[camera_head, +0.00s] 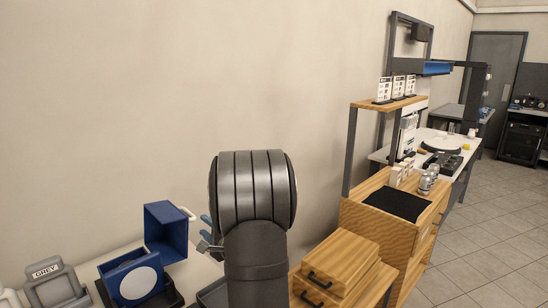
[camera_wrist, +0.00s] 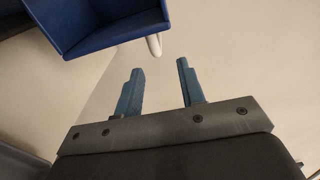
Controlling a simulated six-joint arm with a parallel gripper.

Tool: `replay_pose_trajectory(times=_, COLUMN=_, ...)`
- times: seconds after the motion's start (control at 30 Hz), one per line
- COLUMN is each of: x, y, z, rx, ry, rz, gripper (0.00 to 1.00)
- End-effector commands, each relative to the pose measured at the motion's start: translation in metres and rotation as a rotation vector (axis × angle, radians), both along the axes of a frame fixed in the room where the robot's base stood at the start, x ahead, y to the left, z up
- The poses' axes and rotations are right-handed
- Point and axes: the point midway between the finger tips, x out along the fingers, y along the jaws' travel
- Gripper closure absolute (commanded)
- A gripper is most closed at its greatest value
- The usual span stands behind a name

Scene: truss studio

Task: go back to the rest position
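My gripper shows in the wrist view (camera_wrist: 160,80) with its two blue fingers apart and nothing between them. In the head view it is mostly hidden behind my own dark arm, with only the blue finger tips (camera_head: 206,226) showing at the arm's left. A blue open box with a white handle (camera_head: 166,230) is just left of the fingers in the head view. The same blue box (camera_wrist: 100,25) is at the top of the wrist view, apart from the fingers, with its white handle near them.
A second blue box with a white disc (camera_head: 138,283) sits in a dark holder at the lower left. A grey piece labelled GREY (camera_head: 55,285) is further left. A wooden box with black handles (camera_head: 340,262) and a wooden cabinet (camera_head: 375,222) stand at right. The wall is close behind.

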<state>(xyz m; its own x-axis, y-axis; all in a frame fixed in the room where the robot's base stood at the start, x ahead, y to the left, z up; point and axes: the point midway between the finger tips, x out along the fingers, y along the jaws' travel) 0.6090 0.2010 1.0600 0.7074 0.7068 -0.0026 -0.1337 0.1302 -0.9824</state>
Motion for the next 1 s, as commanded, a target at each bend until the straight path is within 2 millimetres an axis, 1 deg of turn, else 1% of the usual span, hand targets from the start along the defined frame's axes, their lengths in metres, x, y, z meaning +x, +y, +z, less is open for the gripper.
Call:
replay_pose_trajectory(times=0.03, x=0.007, y=0.009, z=-0.001, rx=-0.001, ry=-0.001, rz=0.004, gripper=0.64)
replay_pose_trajectory(times=0.2, x=0.031, y=0.032, z=-0.001, rx=0.0, ry=-0.001, rz=0.003, gripper=0.64)
replay_pose_trajectory(times=0.53, x=0.071, y=0.073, z=-0.001, rx=0.0, ry=0.001, rz=0.002, gripper=0.64)
replay_pose_trajectory(times=0.6, x=0.059, y=0.058, z=0.0, rx=0.0, ry=0.002, rz=-0.002, gripper=0.64)
replay_pose_trajectory(times=0.77, x=0.039, y=0.038, z=0.0, rx=0.0, ry=0.0, rz=-0.002, gripper=0.64)
replay_pose_trajectory(times=1.0, x=0.005, y=0.004, z=0.0, rx=0.0, ry=0.0, rz=-0.002, gripper=0.64)
